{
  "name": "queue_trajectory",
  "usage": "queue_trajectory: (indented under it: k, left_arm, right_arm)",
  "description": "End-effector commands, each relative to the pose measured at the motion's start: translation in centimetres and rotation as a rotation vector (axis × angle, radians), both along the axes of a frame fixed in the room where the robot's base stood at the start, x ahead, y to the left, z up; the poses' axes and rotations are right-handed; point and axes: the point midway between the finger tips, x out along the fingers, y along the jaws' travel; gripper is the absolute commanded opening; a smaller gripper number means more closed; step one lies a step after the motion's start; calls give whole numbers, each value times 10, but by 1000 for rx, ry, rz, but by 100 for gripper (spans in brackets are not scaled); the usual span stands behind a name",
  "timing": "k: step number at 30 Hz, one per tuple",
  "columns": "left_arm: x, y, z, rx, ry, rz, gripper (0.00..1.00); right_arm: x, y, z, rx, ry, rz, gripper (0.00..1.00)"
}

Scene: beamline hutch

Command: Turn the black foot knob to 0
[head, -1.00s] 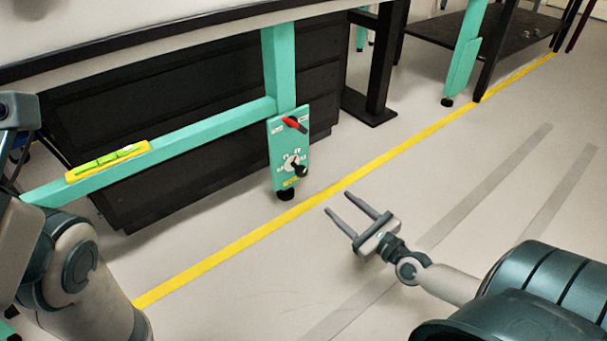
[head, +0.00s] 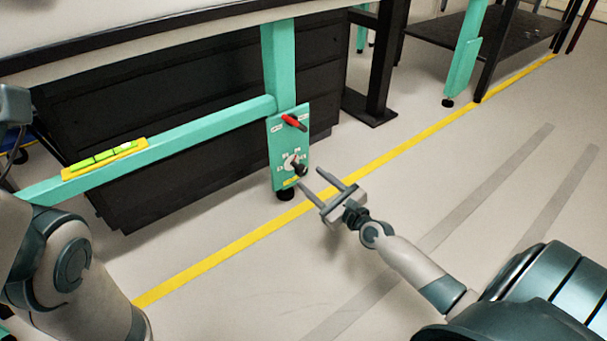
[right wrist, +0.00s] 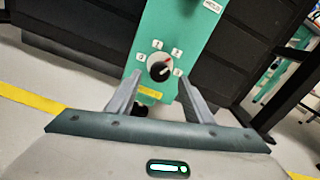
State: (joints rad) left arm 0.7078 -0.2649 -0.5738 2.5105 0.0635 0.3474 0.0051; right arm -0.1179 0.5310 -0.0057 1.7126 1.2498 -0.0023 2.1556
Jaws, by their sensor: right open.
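The black foot knob (head: 299,168) sits low on the green plate (head: 276,160) at the foot of the green table leg. In the right wrist view the knob (right wrist: 159,71) has a ring of small white labels around it, too small to read surely. A reddish mark on it points to the upper right. My right gripper (head: 311,178) is open and empty, its fingers pointing at the plate just short of the knob. In the right wrist view its fingers stand to either side below the knob, apart from it. My left arm shows at the left, but its gripper does not.
A red lever (head: 294,122) sits above the knob on the same plate. A yellow-green level (head: 104,159) lies on the green crossbar. Black drawers (head: 200,120) stand behind. A yellow line (head: 235,246) crosses the floor, which is clear around my right arm.

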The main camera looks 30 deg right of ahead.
Motion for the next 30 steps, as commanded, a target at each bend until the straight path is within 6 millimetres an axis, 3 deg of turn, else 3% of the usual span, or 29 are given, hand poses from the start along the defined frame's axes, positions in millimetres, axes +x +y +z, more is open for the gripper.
queue_trajectory:
  k: [3,10,24,30]
  left_arm:
    - [1,2,-4,-6,1,9,0]
    - [1,2,-9,-9,0,22,0]
    - [-1,2,-8,-9,-12,31,0]
    - [1,2,-9,-9,-7,31,0]
  right_arm:
    - [19,1,-1,2,-2,-1,47]
    - [44,3,-1,2,-1,-1,47]
    - [52,4,0,0,0,1,47]
    - [52,4,0,0,0,1,6]
